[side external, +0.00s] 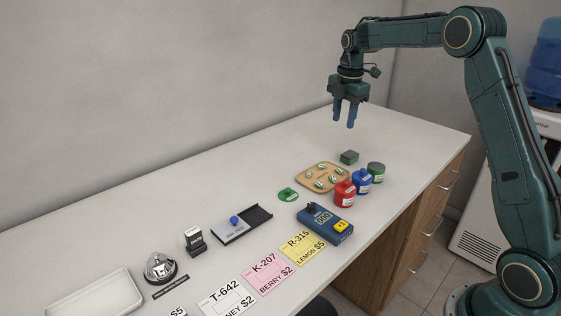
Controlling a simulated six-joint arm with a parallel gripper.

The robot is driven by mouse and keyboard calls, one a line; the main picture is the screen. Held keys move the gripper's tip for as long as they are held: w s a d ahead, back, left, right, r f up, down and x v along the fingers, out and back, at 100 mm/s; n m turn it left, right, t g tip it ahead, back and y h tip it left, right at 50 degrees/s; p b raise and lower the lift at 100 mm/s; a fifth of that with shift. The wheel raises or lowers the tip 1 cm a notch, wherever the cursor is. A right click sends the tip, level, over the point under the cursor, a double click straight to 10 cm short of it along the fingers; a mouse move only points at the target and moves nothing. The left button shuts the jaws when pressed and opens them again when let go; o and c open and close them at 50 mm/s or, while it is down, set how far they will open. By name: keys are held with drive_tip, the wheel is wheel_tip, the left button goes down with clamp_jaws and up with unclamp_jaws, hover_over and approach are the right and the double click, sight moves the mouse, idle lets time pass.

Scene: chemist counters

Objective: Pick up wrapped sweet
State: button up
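Several small wrapped sweets (320,184), white and green, lie spread on a tan tray (302,183) toward the right of the counter. My gripper (344,126) hangs pointing down above the back right of the counter, well above the tray and apart from it. Its two blue fingers are spread with a gap between them, and nothing shows between them. The fine details of the sweets are too small to tell.
A red jar (344,194), a blue jar (362,181) and a green tin (376,171) stand beside the tray. A green box (349,157) sits behind it, a green disc (288,195) to its left, a blue device (325,223) in front. The back counter is clear.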

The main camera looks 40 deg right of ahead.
sight(339, 170)
drive_tip(key=w+d+f+n, duration=0.2)
drive_tip(key=d+f, duration=0.2)
drive_tip(key=f, duration=0.1)
drive_tip(key=shift+w+d+f+n+g, duration=0.15)
drive_tip(key=shift+d+f+n+g, duration=0.15)
drive_tip(key=shift+f+g, duration=0.1)
drive_tip(key=shift+a+f, duration=0.15)
drive_tip(key=shift+f, duration=6.7)
drive_tip(key=c, duration=0.7)
